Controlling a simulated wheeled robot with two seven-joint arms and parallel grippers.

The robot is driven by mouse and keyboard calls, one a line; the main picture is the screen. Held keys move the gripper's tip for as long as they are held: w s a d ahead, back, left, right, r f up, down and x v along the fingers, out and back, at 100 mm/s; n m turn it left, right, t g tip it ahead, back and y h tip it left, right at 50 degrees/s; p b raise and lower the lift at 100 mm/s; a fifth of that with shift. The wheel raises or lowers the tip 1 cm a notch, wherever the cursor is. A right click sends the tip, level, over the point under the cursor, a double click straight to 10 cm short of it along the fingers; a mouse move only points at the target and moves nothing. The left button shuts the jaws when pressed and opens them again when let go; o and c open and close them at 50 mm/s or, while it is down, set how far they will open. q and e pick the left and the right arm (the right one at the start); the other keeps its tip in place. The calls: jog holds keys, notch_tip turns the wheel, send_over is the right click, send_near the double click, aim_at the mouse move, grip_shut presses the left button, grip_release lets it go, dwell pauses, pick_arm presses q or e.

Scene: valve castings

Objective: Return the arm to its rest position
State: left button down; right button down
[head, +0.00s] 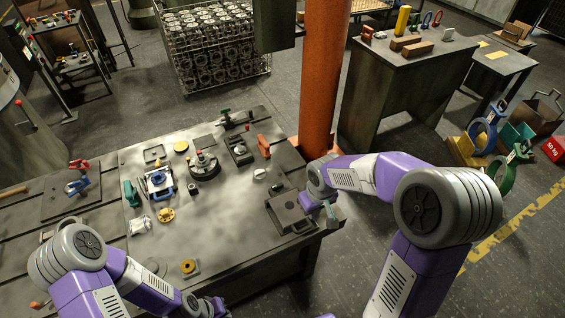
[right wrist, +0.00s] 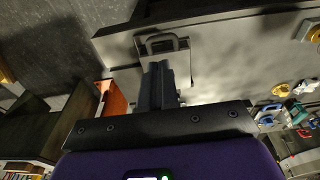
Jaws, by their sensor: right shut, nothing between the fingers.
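My right gripper (head: 331,213) is at the right edge of the workbench (head: 235,235), beside a dark grey block with a handle (head: 290,212). In the right wrist view its dark fingers (right wrist: 158,72) are together with nothing between them, and they point at the grey block with its loop handle (right wrist: 163,45). I cannot tell from these views how high the fingers are above the bench. My left arm reaches in from the lower left, and its end (head: 215,306) is low at the bottom of the head view; its fingers are too unclear to read.
An orange post (head: 322,75) stands close behind my right forearm. The bench's middle is mostly clear.

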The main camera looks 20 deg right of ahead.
jog(key=shift+f, duration=0.1)
jog(key=s+a+f+m+y, duration=0.1)
jog(key=s+a+f, duration=0.3)
jog(key=f, duration=0.3)
jog(key=s+a+f+m+y, duration=0.1)
jog(key=s+a+f, duration=0.3)
jog(key=f, duration=0.4)
jog(key=s+a+f+m+y, duration=0.2)
jog(key=s+a+f, duration=0.3)
jog(key=f, duration=0.3)
jog(key=shift+s+f+m+g, duration=0.3)
jog(key=shift+s+g, duration=0.1)
jog(key=shift+s, duration=0.15)
